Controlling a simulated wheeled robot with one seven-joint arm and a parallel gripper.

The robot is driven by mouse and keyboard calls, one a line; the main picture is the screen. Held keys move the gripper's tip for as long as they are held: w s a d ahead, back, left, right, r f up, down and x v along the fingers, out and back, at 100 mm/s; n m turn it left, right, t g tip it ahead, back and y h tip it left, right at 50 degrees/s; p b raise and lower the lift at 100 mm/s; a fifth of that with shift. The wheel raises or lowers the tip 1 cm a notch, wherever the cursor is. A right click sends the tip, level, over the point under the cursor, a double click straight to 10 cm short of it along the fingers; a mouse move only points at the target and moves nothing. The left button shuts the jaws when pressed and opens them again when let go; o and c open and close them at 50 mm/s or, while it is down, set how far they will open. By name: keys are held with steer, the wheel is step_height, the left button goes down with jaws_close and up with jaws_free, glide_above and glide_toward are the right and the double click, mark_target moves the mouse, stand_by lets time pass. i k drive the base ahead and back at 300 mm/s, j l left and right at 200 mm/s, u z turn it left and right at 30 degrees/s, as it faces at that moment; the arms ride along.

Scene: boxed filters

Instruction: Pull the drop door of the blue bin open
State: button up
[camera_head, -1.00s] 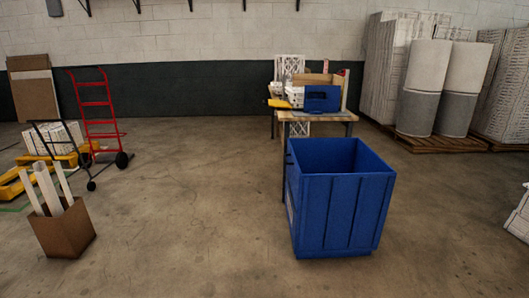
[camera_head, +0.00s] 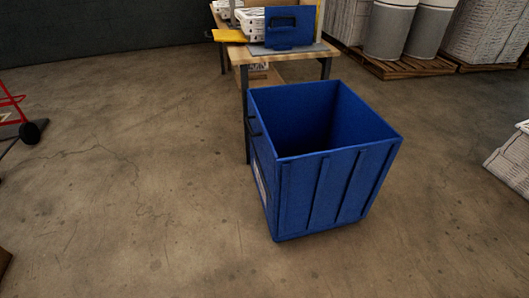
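The blue bin (camera_head: 337,190) stands upright on the concrete floor, right of the middle in the head view. It is open at the top and its dark inside looks empty as far as I can see. Its ribbed wall faces me to the right. Its left side is seen at a steep angle, with a pale label (camera_head: 261,184) and a small dark handle or latch near the top (camera_head: 254,122). I cannot tell which wall is the drop door; no wall looks lowered. My gripper is not in view.
A wooden-topped table (camera_head: 262,53) with a blue case (camera_head: 289,28) and a yellow item (camera_head: 229,36) stands behind the bin. Wrapped rolls (camera_head: 391,28) stand on pallets (camera_head: 407,66) at the back right. A red hand truck (camera_head: 12,108) is at the left edge. Floor left of the bin is clear.

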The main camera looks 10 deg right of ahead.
mark_target(261, 142)
steer(key=i, duration=0.5)
steer(key=i+j+u, duration=0.1)
steer(key=i+j, duration=0.2)
steer(key=i, duration=0.2)
steer(key=i+j+u, duration=0.15)
steer(key=i, duration=0.35)
steer(key=i+j+u, duration=0.1)
steer(key=i+j, duration=0.15)
steer(key=i, duration=0.3)
steer(key=i+j+u, duration=0.15)
steer(key=i, duration=0.4)
